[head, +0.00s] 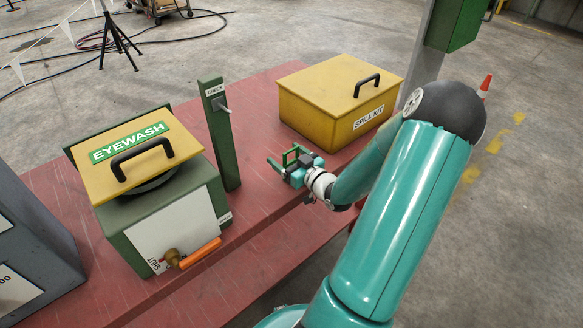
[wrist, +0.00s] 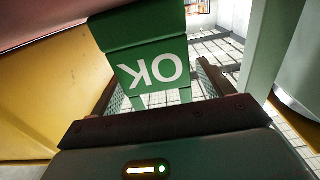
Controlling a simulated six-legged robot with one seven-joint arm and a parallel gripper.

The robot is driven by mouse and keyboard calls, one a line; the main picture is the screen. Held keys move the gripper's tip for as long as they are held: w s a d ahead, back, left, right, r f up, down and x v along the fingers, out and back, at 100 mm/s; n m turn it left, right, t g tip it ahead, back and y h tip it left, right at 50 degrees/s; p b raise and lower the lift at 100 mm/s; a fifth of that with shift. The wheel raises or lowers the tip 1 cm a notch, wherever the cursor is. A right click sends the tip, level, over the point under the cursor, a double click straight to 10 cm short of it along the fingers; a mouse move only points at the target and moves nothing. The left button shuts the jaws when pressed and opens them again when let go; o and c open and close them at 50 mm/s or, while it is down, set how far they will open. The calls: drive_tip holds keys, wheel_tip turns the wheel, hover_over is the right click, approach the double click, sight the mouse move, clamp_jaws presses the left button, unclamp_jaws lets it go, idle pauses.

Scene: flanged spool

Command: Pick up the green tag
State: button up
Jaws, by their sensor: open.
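The green tag (wrist: 152,62), with white "OK" lettering that reads upside down, fills the upper middle of the wrist view. My gripper (wrist: 158,88) is open, with one dark finger on each side of the tag's lower part. I cannot tell whether either finger touches it. In the head view my gripper (head: 283,161) is above the red platform, between the green "CHECK" post and the yellow spill kit box. The tag cannot be made out clearly from the green fingers there.
The green "CHECK" post (head: 219,135) stands left of my gripper, with the eyewash unit (head: 160,210) beyond it. The yellow spill kit box (head: 335,98) is behind and right. The red platform (head: 262,215) is bare in front of my gripper.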

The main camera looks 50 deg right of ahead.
drive_tip(key=c, duration=1.1)
drive_tip(key=shift+o, duration=0.2)
drive_tip(key=shift+r, duration=0.85)
drive_tip(key=s+a+r, duration=0.1)
drive_tip(key=s+r, duration=1)
drive_tip(key=s, duration=0.3)
drive_tip(key=shift+a, duration=0.25)
drive_tip(key=shift+r, duration=0.1)
